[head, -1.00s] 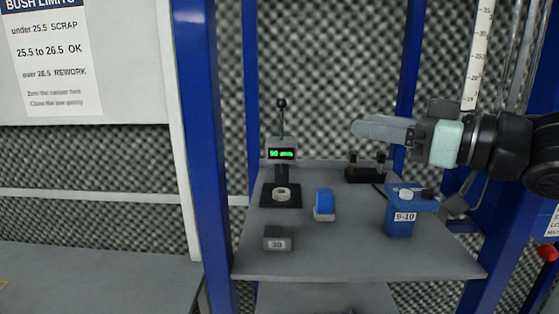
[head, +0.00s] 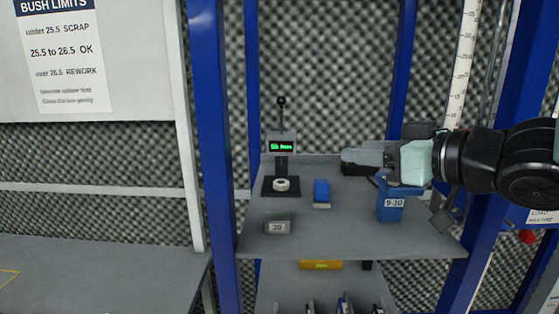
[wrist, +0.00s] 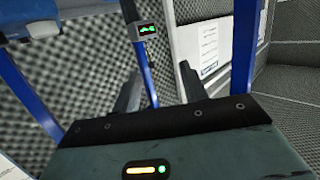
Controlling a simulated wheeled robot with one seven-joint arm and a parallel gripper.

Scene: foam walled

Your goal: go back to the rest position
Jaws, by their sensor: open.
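My gripper (head: 366,154) is at the right in the head view, held over the right rear part of the grey shelf (head: 350,236) and pointing left. In the wrist view my gripper (wrist: 158,88) shows two dark fingers set wide apart with nothing between them. Beyond the fingers are a blue post, the gauge's green display (wrist: 147,28) and a wall sheet. My gripper hides part of the dark block at the back of the shelf and the top of the blue box (head: 391,208) labelled 9-10.
A gauge stand (head: 281,145) with a pale ring (head: 281,184) on its base stands at the shelf's left rear. A blue-and-white block (head: 321,192) and a grey block (head: 277,224) marked 30 lie nearby. Blue posts (head: 212,140) frame the shelf. A lower shelf holds a yellow item (head: 321,265).

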